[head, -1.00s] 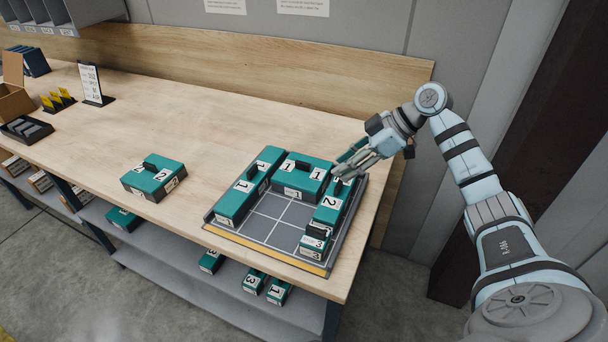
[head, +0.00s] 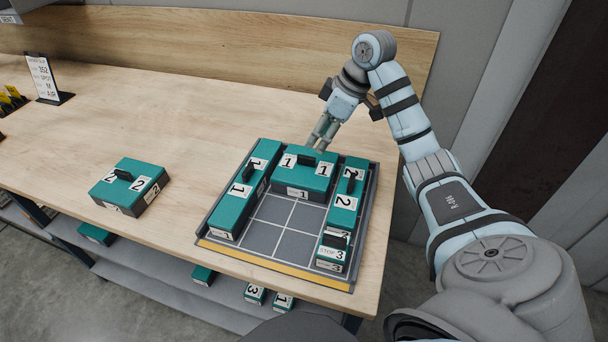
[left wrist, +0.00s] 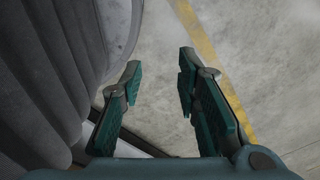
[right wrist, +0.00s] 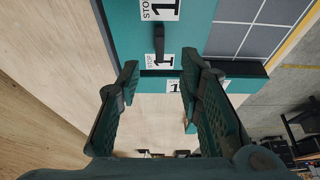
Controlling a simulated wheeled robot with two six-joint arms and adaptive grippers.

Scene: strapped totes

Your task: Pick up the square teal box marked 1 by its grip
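The square teal box marked 1 (head: 303,182) sits at the back middle of a grey tray (head: 212,238), with a dark grip (head: 308,161) between its two top labels. My right gripper (head: 319,143) points down just behind and above this box, apart from the grip. In the right wrist view, a teal surface with 1 labels (right wrist: 125,30) and a dark grip (right wrist: 158,42) lies ahead of the open, empty fingers (right wrist: 157,78). My left gripper (left wrist: 158,78) is open and empty above the floor, outside the head view.
A long teal box marked 1 (head: 232,212) stands left of the square box. Boxes marked 2 (head: 345,216) and 3 (head: 330,254) stand at the right. Another box marked 2 (head: 130,180) is on the open table (head: 190,130). The tray's middle cells are empty.

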